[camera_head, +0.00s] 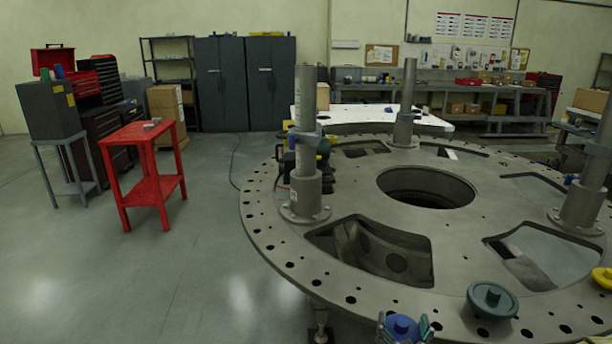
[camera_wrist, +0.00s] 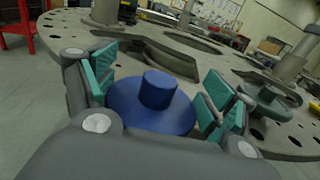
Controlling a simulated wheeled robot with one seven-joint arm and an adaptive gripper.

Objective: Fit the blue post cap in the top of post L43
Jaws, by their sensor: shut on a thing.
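My gripper (camera_head: 404,325) is at the bottom edge of the head view, at the near rim of the turret plate (camera_head: 390,300). It is shut on the blue post cap (camera_head: 401,328). In the wrist view the cap (camera_wrist: 157,92) is a wide blue disc with a short knob upward, between the teal finger pads. Three grey posts stand in flanged sockets on the plate: one at left (camera_head: 305,130), one at the back (camera_head: 407,95) and one at right (camera_head: 602,150). No post label is readable, so I cannot tell which is L43.
A dark green cap (camera_head: 492,298) lies on the near right of the plate, with a yellow one (camera_head: 602,277) beyond it. The plate has a round centre hole (camera_head: 425,187) and several large cut-outs. A red stand (camera_head: 150,170) is at left, with free floor between.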

